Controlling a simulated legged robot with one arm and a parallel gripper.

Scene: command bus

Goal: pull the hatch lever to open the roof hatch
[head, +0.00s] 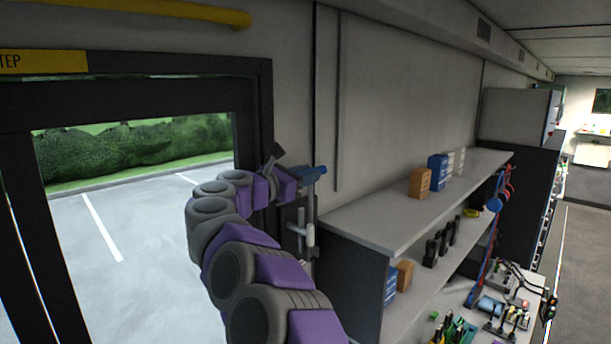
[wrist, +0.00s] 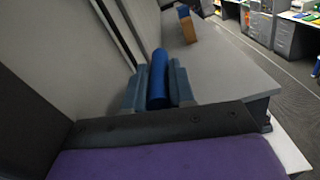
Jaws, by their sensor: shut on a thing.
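My gripper (head: 311,174) is beside the wall, just right of the door frame, at the end of my purple and grey arm. In the wrist view its two blue-grey fingers (wrist: 158,88) are closed around a blue cylindrical handle (wrist: 157,70), which appears to be the hatch lever's grip. In the head view the handle is largely hidden by the fingers and cannot be told apart from them. A light grey pipe-like fitting (head: 310,237) stands on the wall below the gripper. The roof hatch is not in view.
An open doorway (head: 130,200) is at left, with a yellow rail (head: 190,12) above it. A shelf unit (head: 420,195) stands close right of my gripper, with orange (head: 420,183) and blue boxes (head: 437,172) on top. The aisle (head: 590,260) at far right is clear.

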